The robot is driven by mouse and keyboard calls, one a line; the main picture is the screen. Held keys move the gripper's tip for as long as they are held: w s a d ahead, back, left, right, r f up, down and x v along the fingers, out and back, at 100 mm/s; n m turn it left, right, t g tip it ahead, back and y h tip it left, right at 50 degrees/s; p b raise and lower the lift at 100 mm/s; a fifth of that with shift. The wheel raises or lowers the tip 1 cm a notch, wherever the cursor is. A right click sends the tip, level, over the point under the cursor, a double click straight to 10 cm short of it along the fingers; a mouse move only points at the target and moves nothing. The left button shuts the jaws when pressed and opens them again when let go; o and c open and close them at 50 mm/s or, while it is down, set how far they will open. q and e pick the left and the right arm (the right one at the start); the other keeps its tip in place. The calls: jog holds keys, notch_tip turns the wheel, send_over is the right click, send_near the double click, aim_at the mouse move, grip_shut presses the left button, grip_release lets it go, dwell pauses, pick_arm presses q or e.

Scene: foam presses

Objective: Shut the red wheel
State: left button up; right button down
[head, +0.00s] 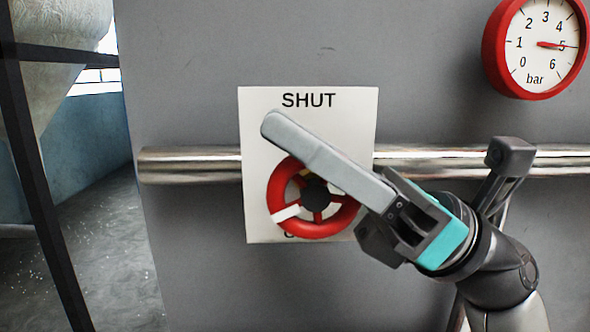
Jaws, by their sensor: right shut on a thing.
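The red wheel (318,230) has a dark hub, red spokes and one white band at the lower left of its rim. It sits in front of a white plate (357,112) with the word SHUT at its top. Lettering at the plate's bottom is mostly hidden by the wheel. My right gripper (277,126) comes in from the lower right. Its long pale finger lies slantwise across the wheel's upper right part, with its tip beyond the rim at the upper left. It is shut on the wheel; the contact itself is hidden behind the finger. My left gripper is out of view.
A shiny horizontal pipe (190,165) runs behind the plate along the grey wall panel (200,280). A red-rimmed bar gauge (537,70) at the upper right has its needle near 5. A dark post (40,190) stands at the far left, with open floor behind.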

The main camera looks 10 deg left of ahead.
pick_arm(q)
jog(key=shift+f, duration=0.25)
pick_arm(e)
jog(key=c, duration=0.8)
grip_release()
jog(key=shift+c, duration=0.2)
jog(key=shift+d+f, duration=0.1)
jog(key=shift+d, duration=0.05)
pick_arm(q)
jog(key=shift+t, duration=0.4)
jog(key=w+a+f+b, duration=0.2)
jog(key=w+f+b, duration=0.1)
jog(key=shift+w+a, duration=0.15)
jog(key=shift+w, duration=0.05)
pick_arm(e)
jog(key=v, duration=1.5)
jog(key=shift+f, duration=0.2)
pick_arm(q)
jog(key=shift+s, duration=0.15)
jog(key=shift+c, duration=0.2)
